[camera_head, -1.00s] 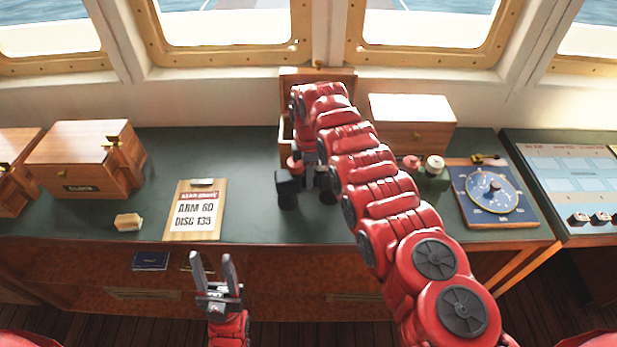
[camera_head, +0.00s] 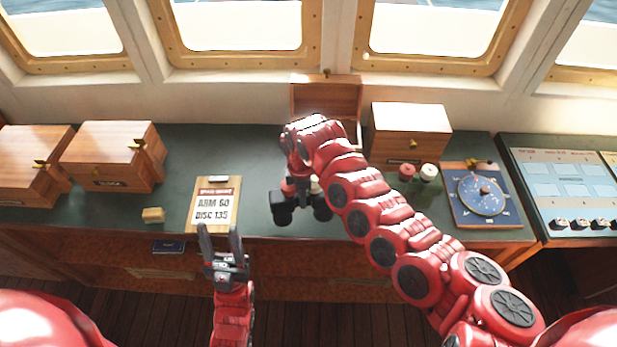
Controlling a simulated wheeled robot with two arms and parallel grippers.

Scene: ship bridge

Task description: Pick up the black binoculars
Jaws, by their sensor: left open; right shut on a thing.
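The black binoculars (camera_head: 283,211) hang below my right gripper (camera_head: 299,188), over the front part of the green desk top. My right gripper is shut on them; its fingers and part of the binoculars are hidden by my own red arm. My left gripper (camera_head: 221,244) is open and empty, pointing up in front of the desk's front edge, to the left of the binoculars.
An open wooden box (camera_head: 326,98) stands behind my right arm. Closed wooden boxes stand at left (camera_head: 112,155) and right (camera_head: 410,131). A clipboard (camera_head: 213,205), a small wooden block (camera_head: 153,214) and a blue dial board (camera_head: 480,194) lie on the desk (camera_head: 260,150).

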